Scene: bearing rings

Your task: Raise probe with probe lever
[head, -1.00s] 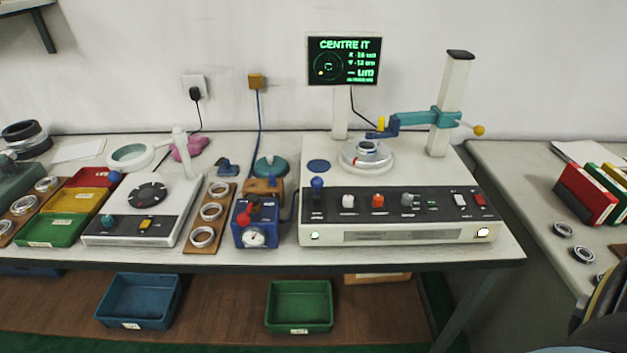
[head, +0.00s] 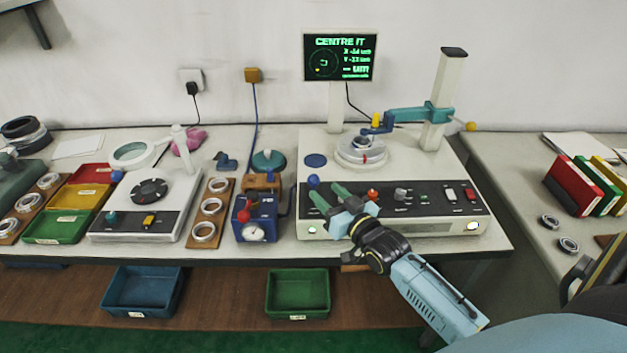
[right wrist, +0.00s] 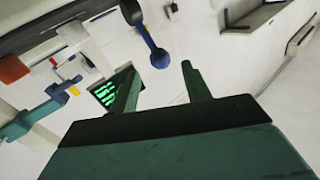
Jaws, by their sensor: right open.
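The probe lever, a dark stem with a blue ball (head: 313,181), stands at the left end of the machine's front panel (head: 440,197). It also shows in the right wrist view (right wrist: 158,58), its ball just beyond and between my fingertips. My right gripper (head: 328,194) is open and empty, its green fingers over the panel close to the lever; the lower stem is hidden behind a finger in the head view. The probe (head: 377,123), blue with a yellow piece, hangs from the teal arm (head: 415,113) at the ring on the round stage (head: 361,155). My left gripper is out of view.
A blue gauge box (head: 254,220) with a red ball stands left of the machine. The screen (head: 340,57) reads "CENTRE IT". Bins and a ring board (head: 209,215) lie further left.

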